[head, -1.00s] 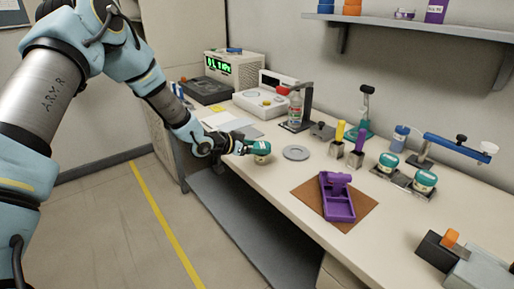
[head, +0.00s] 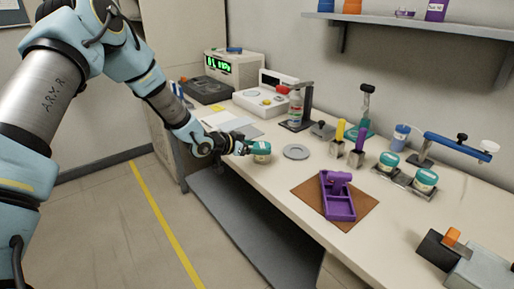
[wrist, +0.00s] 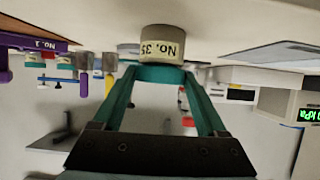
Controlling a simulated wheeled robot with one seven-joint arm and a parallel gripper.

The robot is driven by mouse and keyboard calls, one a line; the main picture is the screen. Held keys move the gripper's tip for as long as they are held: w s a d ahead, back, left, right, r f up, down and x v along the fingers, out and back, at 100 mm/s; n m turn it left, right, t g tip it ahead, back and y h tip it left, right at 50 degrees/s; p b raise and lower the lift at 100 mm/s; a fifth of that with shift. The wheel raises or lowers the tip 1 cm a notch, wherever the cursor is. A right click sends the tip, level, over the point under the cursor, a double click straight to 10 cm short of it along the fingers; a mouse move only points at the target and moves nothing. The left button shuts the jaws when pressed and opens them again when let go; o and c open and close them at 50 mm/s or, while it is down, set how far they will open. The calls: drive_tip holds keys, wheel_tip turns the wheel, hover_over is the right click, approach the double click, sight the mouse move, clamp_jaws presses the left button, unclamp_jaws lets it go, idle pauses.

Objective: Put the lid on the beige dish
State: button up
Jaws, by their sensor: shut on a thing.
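The beige dish (head: 262,158) is at the table's near edge, under a teal lid (head: 261,146). In the wrist view the dish (wrist: 161,45) appears upside down with a "No. 35" label, and the lid (wrist: 160,73) is a teal band against it. My gripper (head: 246,148) reaches in from the left, its teal fingers shut on the lid. The lid looks level and meets the dish with no gap that I can see. Whether it is fully seated cannot be told.
A grey disc (head: 295,152) lies just right of the dish. Two teal-lidded dishes (head: 388,162) (head: 425,180) stand farther right. A bottle (head: 295,108) and instruments (head: 262,101) stand behind.

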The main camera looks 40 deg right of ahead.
drive_tip(key=shift+f, duration=0.3)
drive_tip(key=o, duration=1.3)
drive_tip(key=shift+c, duration=0.2)
drive_tip(key=b+v, duration=0.2)
drive_tip(key=v, duration=0.8)
drive_tip(key=shift+a+r, duration=0.2)
drive_tip(key=shift+a, duration=0.15)
